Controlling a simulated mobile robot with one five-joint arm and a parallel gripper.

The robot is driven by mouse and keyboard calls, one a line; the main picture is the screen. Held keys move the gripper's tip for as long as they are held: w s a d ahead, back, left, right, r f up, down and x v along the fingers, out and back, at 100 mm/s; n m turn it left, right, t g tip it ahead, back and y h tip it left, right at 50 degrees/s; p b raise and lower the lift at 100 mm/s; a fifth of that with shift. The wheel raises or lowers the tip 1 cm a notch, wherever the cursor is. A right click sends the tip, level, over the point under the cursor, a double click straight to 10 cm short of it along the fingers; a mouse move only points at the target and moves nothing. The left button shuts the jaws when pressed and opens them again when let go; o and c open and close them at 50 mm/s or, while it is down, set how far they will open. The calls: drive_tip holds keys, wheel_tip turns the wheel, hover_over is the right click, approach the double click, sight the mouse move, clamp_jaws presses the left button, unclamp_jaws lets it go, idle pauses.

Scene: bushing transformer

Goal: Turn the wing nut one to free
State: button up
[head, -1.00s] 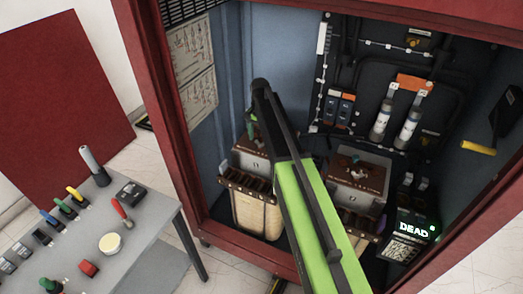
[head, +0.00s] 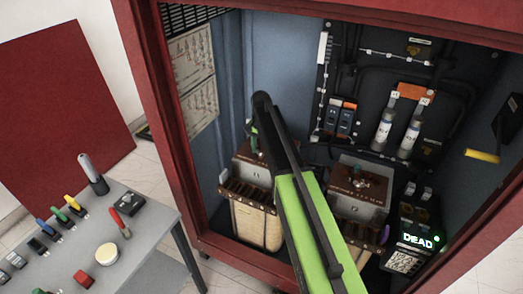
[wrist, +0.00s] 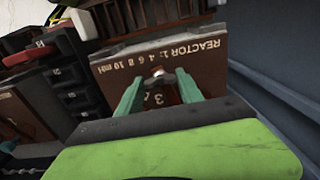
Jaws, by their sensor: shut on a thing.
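In the wrist view, my gripper (wrist: 157,84) has its two green fingers on either side of a small metal wing nut (wrist: 158,72), shut on it. The nut sits on the brown terminal plate (wrist: 175,50) marked REACTOR 1, which reads upside down here. The fingers partly hide the nut and the number marks below it. In the head view, my gripper (head: 253,140) reaches down onto the top of the left reactor (head: 255,220) inside the red cabinet. The nut itself is hidden there by my arm.
A second reactor (head: 358,187) stands to the right. A meter reading DEAD (head: 418,240) is at the cabinet's lower right. White fuses (head: 383,130) are on the back panel. A grey table (head: 150,240) with tools stands left, outside the red cabinet frame (head: 165,130).

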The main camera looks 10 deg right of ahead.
drive_tip(key=shift+d, duration=0.1)
drive_tip(key=n, duration=0.8)
drive_tip(key=shift+n, duration=0.3)
drive_tip(key=n, duration=0.4)
drive_tip(key=shift+s+n, duration=0.1)
drive_tip(key=shift+n, duration=1.6)
drive_tip(key=o, duration=1.4)
